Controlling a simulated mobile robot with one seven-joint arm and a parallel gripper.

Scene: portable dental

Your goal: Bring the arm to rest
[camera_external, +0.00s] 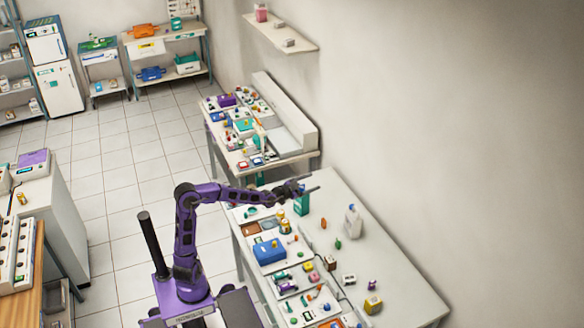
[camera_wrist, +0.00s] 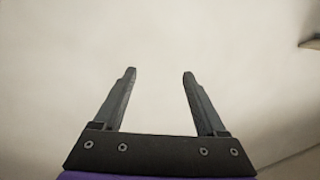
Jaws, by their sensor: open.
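My gripper (camera_external: 311,184) is at the end of my purple arm, stretched out to the right over the back part of the white work table (camera_external: 385,262). In the wrist view my gripper (camera_wrist: 158,75) has its two dark fingers apart with nothing between them.
The table holds a blue box (camera_external: 269,251), a white bottle (camera_external: 352,221), a yellow block (camera_external: 373,304) and several small items. A second cluttered table (camera_external: 290,158) stands behind. A wall shelf (camera_external: 281,34) is higher up; a shelf edge (camera_wrist: 311,43) shows at the wrist view's right.

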